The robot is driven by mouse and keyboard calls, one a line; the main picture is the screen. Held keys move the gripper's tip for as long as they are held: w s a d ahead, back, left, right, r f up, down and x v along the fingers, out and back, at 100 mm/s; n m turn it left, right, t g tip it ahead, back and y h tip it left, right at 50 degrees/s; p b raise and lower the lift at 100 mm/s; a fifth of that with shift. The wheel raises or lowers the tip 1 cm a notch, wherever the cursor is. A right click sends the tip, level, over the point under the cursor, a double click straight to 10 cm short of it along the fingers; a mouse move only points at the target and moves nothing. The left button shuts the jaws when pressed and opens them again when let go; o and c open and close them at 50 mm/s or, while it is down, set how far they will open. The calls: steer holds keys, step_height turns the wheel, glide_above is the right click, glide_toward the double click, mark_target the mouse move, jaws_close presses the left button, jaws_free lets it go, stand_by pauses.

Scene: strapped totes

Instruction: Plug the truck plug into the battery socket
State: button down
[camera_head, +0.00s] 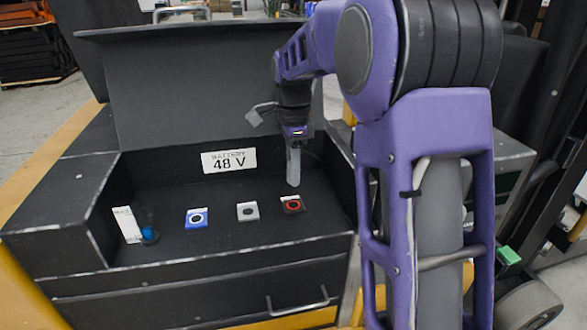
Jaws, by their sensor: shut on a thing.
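My gripper (294,155) points down into the open battery compartment. It is shut on a light grey piece, taken to be the truck plug (293,180); where the fingers end and the plug begins is hard to tell. Its lower end is just above or behind the red square socket (292,204); I cannot tell whether they touch. A grey socket (247,211) and a blue socket (197,218) lie to its left on the dark compartment floor. Each socket has a round dark centre. A sign reading 48 V (229,161) is on the back wall.
A white label (128,225) and a small blue-topped knob (149,234) stand at the compartment's left. The raised lid (200,90) rises behind. A handle (297,302) is on the front. My purple arm covers the right side.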

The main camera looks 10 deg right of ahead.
mark_target(293, 205)
steer(key=shift+f, duration=0.1)
step_height(293, 205, down, 6)
steer(key=b, duration=0.5)
steer(key=shift+r, duration=0.2)
steer(key=shift+p, duration=0.6)
stand_by(1.8)
steer(key=shift+f+b, duration=0.35)
steer(key=shift+f, duration=0.3)
stand_by(0.4)
steer(key=shift+c, duration=2.3)
jaws_free()
steer(key=shift+r, duration=0.15)
step_height(293, 205, up, 17)
steer(key=p, duration=0.3)
steer(key=shift+r, duration=0.15)
